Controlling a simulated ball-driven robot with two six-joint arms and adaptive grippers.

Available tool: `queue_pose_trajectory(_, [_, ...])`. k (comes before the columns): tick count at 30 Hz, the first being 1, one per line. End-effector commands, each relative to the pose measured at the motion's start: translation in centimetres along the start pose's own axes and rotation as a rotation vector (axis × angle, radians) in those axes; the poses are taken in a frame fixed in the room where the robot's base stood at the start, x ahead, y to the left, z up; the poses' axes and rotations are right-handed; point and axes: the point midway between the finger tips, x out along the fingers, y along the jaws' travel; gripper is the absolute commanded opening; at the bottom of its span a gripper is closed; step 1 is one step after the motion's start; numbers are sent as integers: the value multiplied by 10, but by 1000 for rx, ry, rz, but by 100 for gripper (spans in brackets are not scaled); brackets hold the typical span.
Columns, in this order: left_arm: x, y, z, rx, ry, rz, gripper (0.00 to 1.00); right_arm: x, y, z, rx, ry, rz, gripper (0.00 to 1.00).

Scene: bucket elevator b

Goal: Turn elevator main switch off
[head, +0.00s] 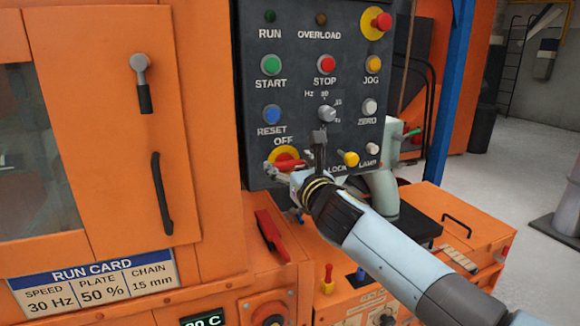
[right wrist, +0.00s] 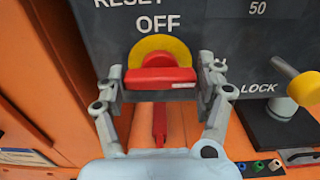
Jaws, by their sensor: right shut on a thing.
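The elevator main switch has a red handle (head: 286,162) on a yellow disc at the lower left of the dark control panel, under the word OFF. In the right wrist view the red handle (right wrist: 160,79) lies level across the yellow disc (right wrist: 160,47). My right gripper (head: 292,172) is at the switch. In the right wrist view its two fingers (right wrist: 164,88) stand at the left and right ends of the handle, shut on it. My left gripper is in neither view.
The panel (head: 297,90) also carries buttons, a dial and a yellow LOCK knob (head: 351,159) close to the right of my gripper. A red lever (head: 271,235) sits below the panel. An orange cabinet (head: 100,130) stands at the left.

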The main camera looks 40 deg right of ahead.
Motion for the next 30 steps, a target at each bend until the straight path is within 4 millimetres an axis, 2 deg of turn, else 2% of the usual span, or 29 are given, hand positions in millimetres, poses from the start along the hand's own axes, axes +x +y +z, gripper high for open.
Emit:
queue_pose_trajectory(8, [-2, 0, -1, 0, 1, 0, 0, 0, 0, 0, -15, 0, 0, 38])
queue_pose_trajectory(14, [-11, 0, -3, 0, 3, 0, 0, 0, 0, 1, -87, 2, 0, 38])
queue_pose_trajectory(30, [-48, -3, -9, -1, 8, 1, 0, 0, 2, 1, -555, 3, 1, 38])
